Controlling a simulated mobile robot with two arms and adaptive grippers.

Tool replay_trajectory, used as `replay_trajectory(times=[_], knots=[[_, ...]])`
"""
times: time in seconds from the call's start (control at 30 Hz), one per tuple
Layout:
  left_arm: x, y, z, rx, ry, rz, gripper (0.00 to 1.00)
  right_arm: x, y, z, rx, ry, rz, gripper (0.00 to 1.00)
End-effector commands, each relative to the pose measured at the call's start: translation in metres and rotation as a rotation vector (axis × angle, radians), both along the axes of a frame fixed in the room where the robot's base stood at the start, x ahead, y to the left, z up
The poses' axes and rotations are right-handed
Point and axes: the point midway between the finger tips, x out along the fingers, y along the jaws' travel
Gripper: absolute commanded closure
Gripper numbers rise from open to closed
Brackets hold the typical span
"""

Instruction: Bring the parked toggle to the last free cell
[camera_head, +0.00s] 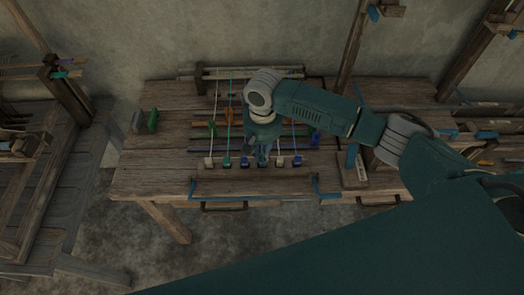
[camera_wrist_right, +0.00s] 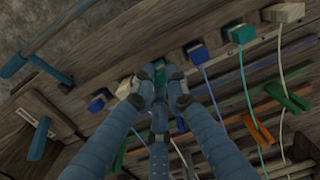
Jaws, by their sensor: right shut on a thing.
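A row of small toggles runs along the front rail (camera_head: 300,172) of the loom on the table. From the left in the head view come a white toggle (camera_head: 208,162), a green toggle (camera_head: 227,162) and a blue toggle (camera_head: 244,162). A white toggle (camera_head: 280,161) and a blue toggle (camera_head: 297,160) are on the right. My right gripper (camera_head: 262,152) reaches down between these groups. In the wrist view its fingers (camera_wrist_right: 153,88) are shut on a teal toggle (camera_wrist_right: 159,73) at the row, largely hidden by the fingers. I cannot tell whether it is seated. My left gripper is not in view.
Cords run from the toggles to the back of the loom. Orange and green levers (camera_head: 314,133) lie behind the row. A blue-ended bar (camera_head: 320,187) is at the front edge.

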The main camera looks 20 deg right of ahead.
Motion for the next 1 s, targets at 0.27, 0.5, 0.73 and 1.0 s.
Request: replay_trajectory(times=[0.27, 0.5, 0.73, 1.0], knots=[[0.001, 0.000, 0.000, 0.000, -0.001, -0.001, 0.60, 0.000, 0.000, -0.007, 0.000, -0.001, 0.000, 1.00], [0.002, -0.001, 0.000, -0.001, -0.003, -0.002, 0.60, 0.000, 0.000, -0.006, 0.000, -0.001, 0.001, 0.65], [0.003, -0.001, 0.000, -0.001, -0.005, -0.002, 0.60, 0.000, 0.000, -0.006, 0.000, -0.001, 0.001, 0.65], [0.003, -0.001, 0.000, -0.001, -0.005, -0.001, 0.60, 0.001, 0.000, 0.021, 0.002, -0.004, 0.001, 0.65]])
